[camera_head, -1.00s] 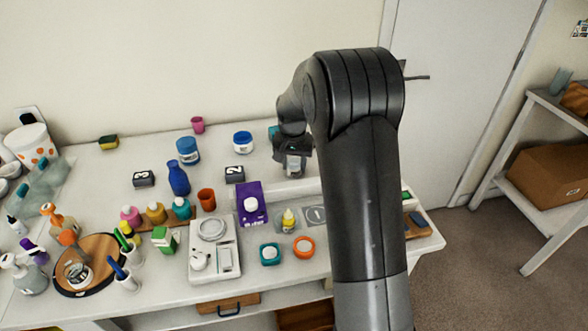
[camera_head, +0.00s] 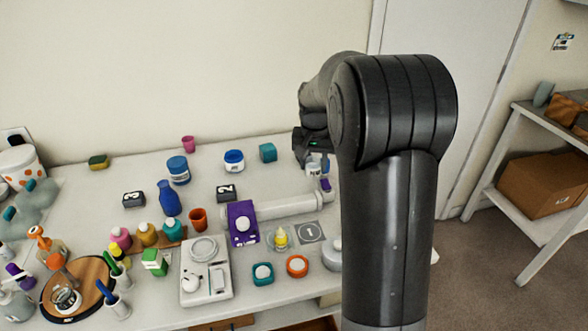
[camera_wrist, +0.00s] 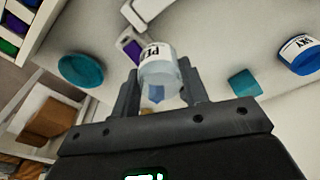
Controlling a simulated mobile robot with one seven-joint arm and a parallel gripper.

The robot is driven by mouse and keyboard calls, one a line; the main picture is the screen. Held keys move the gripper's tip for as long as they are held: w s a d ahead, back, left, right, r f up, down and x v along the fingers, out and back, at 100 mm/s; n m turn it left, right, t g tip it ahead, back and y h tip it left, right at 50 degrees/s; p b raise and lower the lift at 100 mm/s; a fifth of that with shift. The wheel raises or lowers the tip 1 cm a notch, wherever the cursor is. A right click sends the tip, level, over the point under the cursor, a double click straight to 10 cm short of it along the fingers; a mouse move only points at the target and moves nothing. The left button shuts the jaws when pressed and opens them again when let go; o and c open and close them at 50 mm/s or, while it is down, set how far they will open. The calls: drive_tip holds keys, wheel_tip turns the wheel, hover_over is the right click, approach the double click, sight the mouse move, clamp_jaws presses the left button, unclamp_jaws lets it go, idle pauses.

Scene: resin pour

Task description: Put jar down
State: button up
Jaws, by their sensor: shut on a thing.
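A small clear jar with a white label (camera_wrist: 157,56) is between the two fingers of my gripper (camera_wrist: 160,82) in the wrist view. Its label starts with "PE", and something bluish shows at its near end. In the head view my gripper (camera_head: 314,153) is over the back right of the white table (camera_head: 90,185), with the jar (camera_head: 313,169) just below it. The jar is close to the tabletop, but I cannot tell whether it touches. My arm hides part of the table's right side.
A teal cube (camera_head: 267,152) and a blue-lidded jar (camera_head: 234,161) stand left of my gripper. A small purple item (camera_head: 325,185) and a white roll (camera_head: 290,206) lie in front. A round teal thing (camera_wrist: 80,70) shows in the wrist view. A mat marked 1 (camera_head: 310,232) lies nearer.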

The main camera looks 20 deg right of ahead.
drive_tip(key=w+a+r+n, duration=0.4)
drive_tip(key=w+a+r, duration=0.3)
drive_tip(key=w+a, duration=0.4)
drive_tip(key=w+a+r+n+y, duration=0.1)
drive_tip(key=w+a+r+n, duration=0.15)
drive_tip(key=a, duration=0.55)
drive_tip(key=w+a+r+n, duration=0.1)
drive_tip(key=w+a, duration=0.2)
drive_tip(key=a, duration=0.6)
hover_over(176, 160)
drive_tip(key=f, duration=0.7)
drive_tip(key=shift+s+f, duration=0.25)
drive_tip(key=shift+f, duration=1.95)
drive_tip(key=shift+f, duration=0.1)
drive_tip(key=o, duration=1)
drive_tip(key=shift+c, duration=0.2)
